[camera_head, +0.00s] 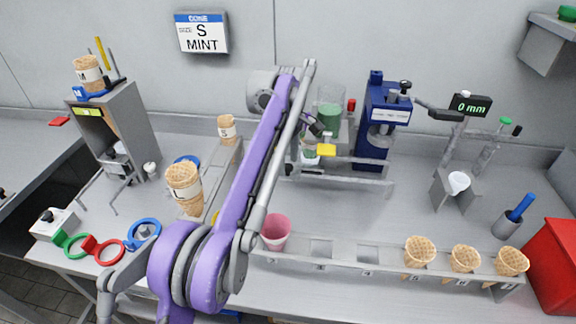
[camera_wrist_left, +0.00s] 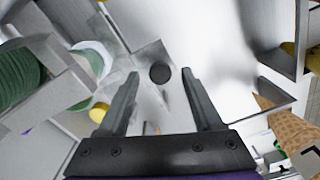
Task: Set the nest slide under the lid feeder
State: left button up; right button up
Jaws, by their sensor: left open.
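A low rail assembly (camera_head: 345,181) stands on the bench in front of the blue press. A small cup with green contents (camera_head: 309,153) and a yellow block (camera_head: 326,150) sit at its left end; I take this as the nest slide, but cannot be sure. A clear hopper with green contents (camera_head: 331,113) stands behind, possibly the lid feeder. My left gripper (camera_head: 326,138) is near the yellow block, partly hidden by my arm. In the wrist view the gripper (camera_wrist_left: 160,75) is open, and a dark round knob (camera_wrist_left: 160,73) shows between its fingertips. Contact cannot be told.
A blue press (camera_head: 386,120) stands right of the hopper. A cone rack (camera_head: 383,262) with several cones runs along the front, with a pink cup (camera_head: 275,232) at its left. A large cone (camera_head: 185,186) stands left of my arm.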

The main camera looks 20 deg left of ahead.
pick_arm(q)
jog(key=shift+f, duration=0.45)
jog(key=shift+c, duration=0.4)
grip_shut()
dwell(0.8)
